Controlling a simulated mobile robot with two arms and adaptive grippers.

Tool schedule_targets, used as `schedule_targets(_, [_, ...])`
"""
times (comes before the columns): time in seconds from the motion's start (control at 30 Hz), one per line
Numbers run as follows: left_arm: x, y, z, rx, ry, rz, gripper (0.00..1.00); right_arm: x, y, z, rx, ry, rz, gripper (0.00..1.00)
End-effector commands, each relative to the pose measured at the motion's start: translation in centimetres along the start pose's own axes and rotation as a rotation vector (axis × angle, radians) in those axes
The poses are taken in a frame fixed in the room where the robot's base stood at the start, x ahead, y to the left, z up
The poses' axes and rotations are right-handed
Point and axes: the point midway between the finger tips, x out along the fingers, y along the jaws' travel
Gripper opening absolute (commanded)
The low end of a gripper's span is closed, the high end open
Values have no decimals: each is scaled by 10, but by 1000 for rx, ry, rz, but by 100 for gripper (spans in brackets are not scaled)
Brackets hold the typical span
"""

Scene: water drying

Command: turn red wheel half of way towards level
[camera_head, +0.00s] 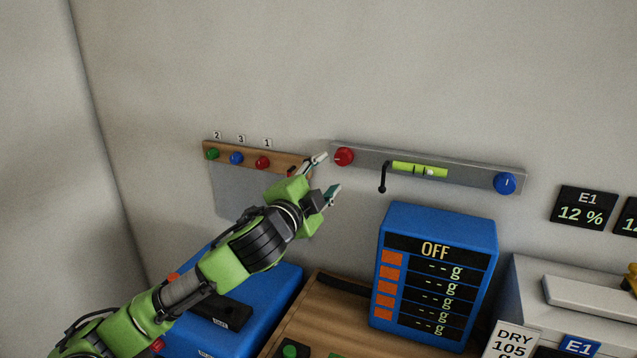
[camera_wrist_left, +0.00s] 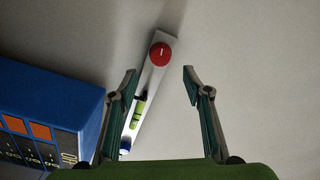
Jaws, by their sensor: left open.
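The red wheel (camera_head: 343,156) sits at the left end of a grey wall-mounted bar (camera_head: 470,177). In the left wrist view the red wheel (camera_wrist_left: 161,54) shows a short white mark and lies ahead of the fingertips, between their lines. A green spirit level (camera_head: 420,170) is on the bar, its bubble right of the middle marks. A blue wheel (camera_head: 505,183) is at the bar's right end. My left gripper (camera_head: 327,176) is open and empty, just left of and below the red wheel, apart from it. My right gripper is not in view.
A wooden strip (camera_head: 286,160) with coloured knobs is on the wall at left, partly behind my gripper. The wall above the bar is clear.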

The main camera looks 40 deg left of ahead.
Motion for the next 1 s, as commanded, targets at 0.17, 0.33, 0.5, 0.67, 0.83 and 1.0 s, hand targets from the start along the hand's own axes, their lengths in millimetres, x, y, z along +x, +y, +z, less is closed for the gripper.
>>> schedule_targets(0.17, [-23,1,0,1,0,1,45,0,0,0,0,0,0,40])
schedule_targets(0.33, [-33,0,0,0,-1,0,45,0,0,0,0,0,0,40])
schedule_targets(0.5, [-35,0,0,0,-1,-1,45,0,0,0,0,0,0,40])
schedule_targets(0.67, [-35,0,0,0,0,-1,45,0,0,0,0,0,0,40])
schedule_targets(0.83, [-35,0,0,0,0,-1,45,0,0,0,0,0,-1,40])
schedule_targets(1.0, [-35,0,0,0,0,-1,45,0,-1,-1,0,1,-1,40])
